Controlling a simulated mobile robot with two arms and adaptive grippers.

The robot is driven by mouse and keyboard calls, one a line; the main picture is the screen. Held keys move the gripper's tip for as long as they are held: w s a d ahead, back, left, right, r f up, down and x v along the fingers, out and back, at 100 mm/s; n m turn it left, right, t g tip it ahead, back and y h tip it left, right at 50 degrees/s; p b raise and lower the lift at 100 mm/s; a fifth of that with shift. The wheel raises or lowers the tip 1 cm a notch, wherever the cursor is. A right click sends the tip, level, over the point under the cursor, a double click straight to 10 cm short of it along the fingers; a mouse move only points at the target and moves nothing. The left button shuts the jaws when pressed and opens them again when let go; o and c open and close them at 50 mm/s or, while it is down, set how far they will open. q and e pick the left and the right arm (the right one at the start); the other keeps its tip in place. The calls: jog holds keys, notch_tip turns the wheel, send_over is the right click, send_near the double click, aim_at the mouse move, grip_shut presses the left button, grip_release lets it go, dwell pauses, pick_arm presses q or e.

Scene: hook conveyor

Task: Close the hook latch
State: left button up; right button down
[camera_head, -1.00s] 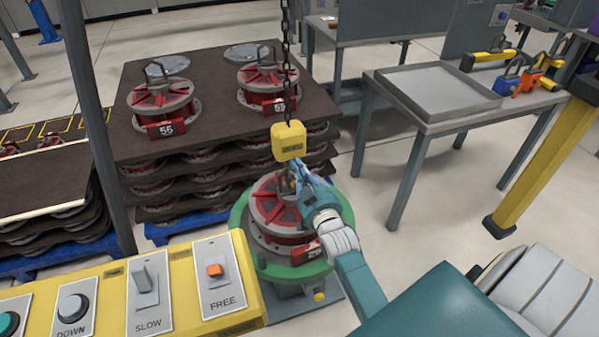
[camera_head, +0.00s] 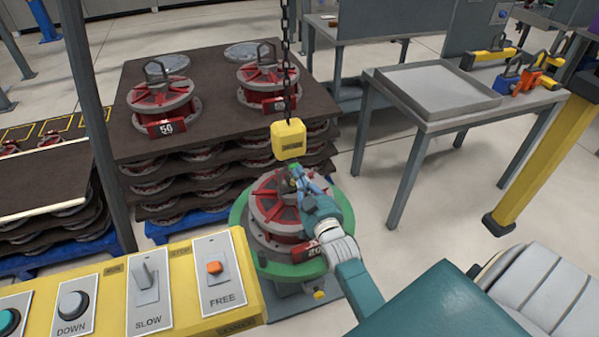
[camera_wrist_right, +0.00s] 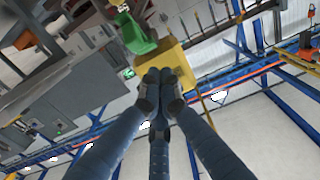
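The yellow hook block (camera_head: 289,140) hangs on a chain above the red and grey round part on the green stand. The hook below it is small and largely hidden by my right gripper. My right gripper (camera_head: 299,180) is just below the block, with its blue fingers by the hook. In the right wrist view, its three fingertips (camera_wrist_right: 160,84) are drawn together, with nothing clearly held between them. The yellow block (camera_wrist_right: 172,58) shows just beyond the fingertips, with a green piece (camera_wrist_right: 135,35), possibly the latch, beside it. My left gripper is not in view.
The red part (camera_head: 272,205) sits on the green round stand (camera_head: 240,215). A yellow control panel (camera_head: 248,285) stands at front left. Stacked pallets with red parts (camera_head: 160,95) are behind. A grey table (camera_head: 440,120) is at the right, with clear floor before it.

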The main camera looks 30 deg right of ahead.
notch_tip(320, 180, down, 9)
jog(key=w+b, duration=0.1)
jog(key=b, duration=0.3)
jog(key=shift+d, duration=0.15)
dwell(0.5)
jog(key=shift+w, duration=0.15)
dwell(0.5)
jog(key=v, duration=1.2)
jog(key=shift+f, duration=0.1)
